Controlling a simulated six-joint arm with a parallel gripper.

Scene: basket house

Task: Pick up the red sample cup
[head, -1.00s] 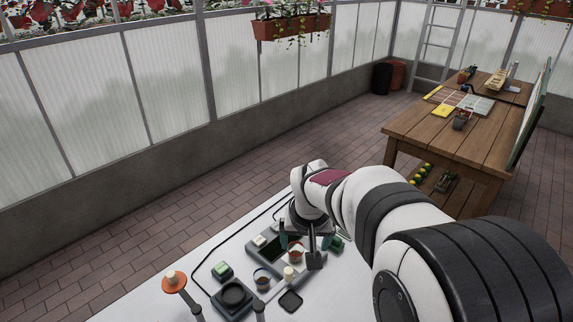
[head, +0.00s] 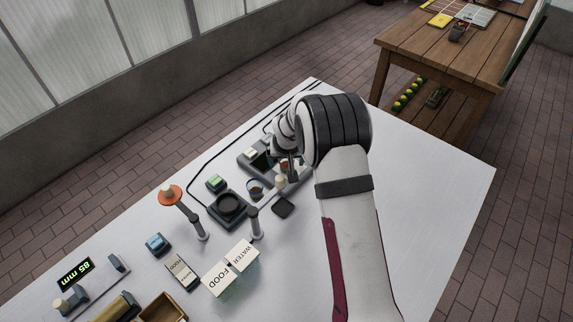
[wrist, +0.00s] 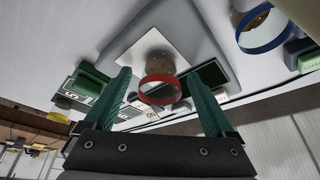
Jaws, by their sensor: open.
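The red sample cup (wrist: 160,66), a small clear cup with a red rim, stands on a pale square plate (wrist: 128,45) in the wrist view. My gripper (wrist: 159,75) is open, its two green fingers on either side of the cup in that picture, with visible gaps and no contact seen. The cup is empty of any grip. In the head view the red cup (head: 284,162) is small and partly hidden by my gripper (head: 291,170), which is at the grey device on the white table.
A round black dish unit (head: 229,207), a black square pad (head: 284,207) and an orange-topped post (head: 171,194) are nearby. The table's right side (head: 430,190) is clear.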

